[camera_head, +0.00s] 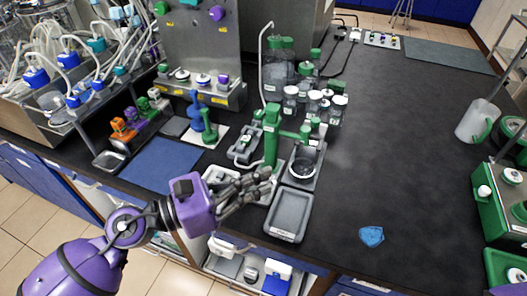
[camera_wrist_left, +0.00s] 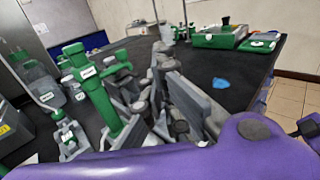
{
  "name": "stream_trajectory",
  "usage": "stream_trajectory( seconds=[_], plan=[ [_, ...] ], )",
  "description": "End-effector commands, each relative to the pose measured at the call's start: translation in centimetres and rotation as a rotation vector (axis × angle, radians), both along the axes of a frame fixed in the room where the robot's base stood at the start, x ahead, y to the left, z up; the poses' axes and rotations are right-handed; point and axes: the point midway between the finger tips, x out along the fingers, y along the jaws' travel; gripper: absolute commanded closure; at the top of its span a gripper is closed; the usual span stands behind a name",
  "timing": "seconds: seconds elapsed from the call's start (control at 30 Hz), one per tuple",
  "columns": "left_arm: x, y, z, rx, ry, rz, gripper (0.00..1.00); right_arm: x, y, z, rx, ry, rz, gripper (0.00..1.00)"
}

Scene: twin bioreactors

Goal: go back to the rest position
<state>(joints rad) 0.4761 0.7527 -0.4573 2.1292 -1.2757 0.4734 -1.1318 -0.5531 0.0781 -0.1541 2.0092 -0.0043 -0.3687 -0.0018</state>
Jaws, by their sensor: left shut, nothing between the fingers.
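My left gripper (camera_head: 262,184) reaches in from the lower left on a purple arm, and its grey fingers are shut and empty. It is near the front edge of the dark bench, by the left side of a grey tray (camera_head: 288,214) and in front of a green stand (camera_head: 271,138). I cannot tell whether it touches them. In the left wrist view its fingers (camera_wrist_left: 172,88) fill the middle, with the green stand (camera_wrist_left: 103,100) to their left. My right gripper is not in view.
A small vessel (camera_head: 303,166) and several bottles (camera_head: 312,101) stand behind the tray. A blue mat (camera_head: 161,166) lies to the left. A crumpled blue piece (camera_head: 371,236) lies to the right, and a green device (camera_head: 503,205) is at the right edge. The bench's right middle is clear.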

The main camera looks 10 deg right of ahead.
Motion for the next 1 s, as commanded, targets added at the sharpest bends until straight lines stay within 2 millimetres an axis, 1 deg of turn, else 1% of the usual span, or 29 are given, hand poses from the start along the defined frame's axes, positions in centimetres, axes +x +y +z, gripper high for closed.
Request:
stream_trajectory(
  seconds=[0.17,0.27,0.37,0.47,0.5,0.57,0.6,0.67,0.7,0.77,0.8,0.87,0.9,0.97,1.0],
  plan=[
    [-0.1,0.1,0.1,0.0,0.0,0.001,1.0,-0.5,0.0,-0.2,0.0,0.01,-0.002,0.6],
    [0.0,0.3,0.1,-0.037,0.05,0.021,1.0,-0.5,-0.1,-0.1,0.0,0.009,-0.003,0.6],
    [0.3,1.3,0.1,-0.167,0.232,0.095,1.0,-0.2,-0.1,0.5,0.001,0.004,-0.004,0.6],
    [1.2,4.0,-0.8,-0.411,0.554,0.233,1.0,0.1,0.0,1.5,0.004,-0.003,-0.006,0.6],
    [1.6,5.6,-1.7,-0.534,0.707,0.302,1.0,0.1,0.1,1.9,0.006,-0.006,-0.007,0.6],
    [1.8,8.3,-3.7,-0.73,0.935,0.411,1.0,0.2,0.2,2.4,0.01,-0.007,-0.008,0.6],
    [1.7,10.3,-5.5,-0.866,1.083,0.484,1.0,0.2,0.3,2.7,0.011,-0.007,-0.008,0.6],
    [0.8,13.3,-8.7,-1.079,1.292,0.595,1.0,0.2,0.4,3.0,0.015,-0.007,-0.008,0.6],
    [-0.2,15.2,-11.0,-1.221,1.417,0.666,1.0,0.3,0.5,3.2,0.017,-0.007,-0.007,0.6],
    [-2.2,17.6,-14.4,-1.427,1.581,0.764,1.0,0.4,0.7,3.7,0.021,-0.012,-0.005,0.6],
    [-3.8,19.0,-16.6,-1.562,1.674,0.823,1.0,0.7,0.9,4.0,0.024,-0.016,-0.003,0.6],
    [-6.7,20.7,-19.8,-1.765,1.795,0.909,1.0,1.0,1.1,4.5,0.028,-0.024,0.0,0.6],
    [-8.8,21.7,-21.7,-1.899,1.861,0.961,1.0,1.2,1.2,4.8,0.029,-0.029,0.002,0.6],
    [-11.9,22.6,-24.2,-2.09,1.94,1.028,1.0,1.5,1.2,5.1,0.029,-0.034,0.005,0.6],
    [-13.9,23.1,-25.6,2.196,-1.968,-1.063,1.0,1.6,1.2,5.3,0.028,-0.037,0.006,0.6]
  ],
)
